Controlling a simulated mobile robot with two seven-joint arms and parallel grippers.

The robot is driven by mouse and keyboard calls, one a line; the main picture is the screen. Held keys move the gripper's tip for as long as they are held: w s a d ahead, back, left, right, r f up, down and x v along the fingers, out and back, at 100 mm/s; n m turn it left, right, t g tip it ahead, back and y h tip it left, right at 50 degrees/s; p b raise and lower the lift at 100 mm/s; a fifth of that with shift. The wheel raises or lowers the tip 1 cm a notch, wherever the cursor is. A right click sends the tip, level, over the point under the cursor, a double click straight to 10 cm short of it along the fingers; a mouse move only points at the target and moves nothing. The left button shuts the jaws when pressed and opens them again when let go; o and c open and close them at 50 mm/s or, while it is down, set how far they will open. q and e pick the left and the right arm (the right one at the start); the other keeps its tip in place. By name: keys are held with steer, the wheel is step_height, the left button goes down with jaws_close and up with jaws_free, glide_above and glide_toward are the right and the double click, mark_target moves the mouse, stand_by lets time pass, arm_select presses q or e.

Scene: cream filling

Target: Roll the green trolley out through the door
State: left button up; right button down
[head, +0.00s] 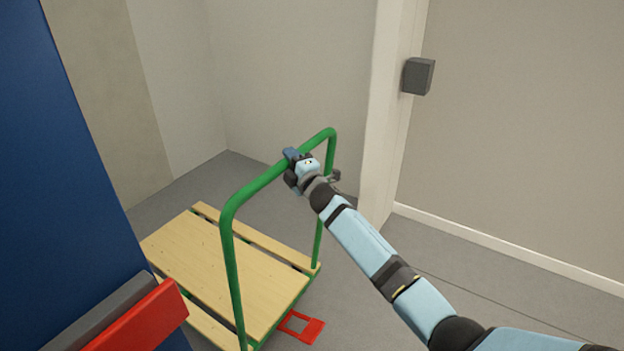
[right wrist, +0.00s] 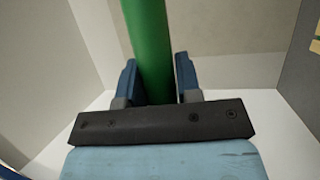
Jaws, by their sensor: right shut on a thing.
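The green trolley (head: 228,258) stands on the floor in the head view, with a slatted wooden deck and an upright green tube handle. My right gripper (head: 293,158) is shut on the top bar of the handle, near its right end. In the right wrist view, the green handle tube (right wrist: 149,45) lies between the two blue fingers of the right gripper (right wrist: 157,80). A red pedal-like part (head: 301,327) sits low at the trolley's near right edge. My left gripper is not in view. The trolley's wheels are hidden.
A blue door-like panel (head: 65,150) with a red and grey bar (head: 140,318) stands close at the left. A pale door-frame post (head: 385,120) with a dark grey box (head: 418,76) is at the right. Grey floor is clear right of the trolley.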

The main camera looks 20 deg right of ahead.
steer(key=w+a+b, duration=0.1)
steer(key=w+a, duration=0.1)
steer(key=shift+w+a, duration=0.15)
steer(key=shift+w, duration=0.25)
steer(key=c, duration=0.8)
jaws_free()
steer(key=p+v, duration=0.1)
steer(key=v, duration=1.3)
steer(key=shift+a+f, duration=0.1)
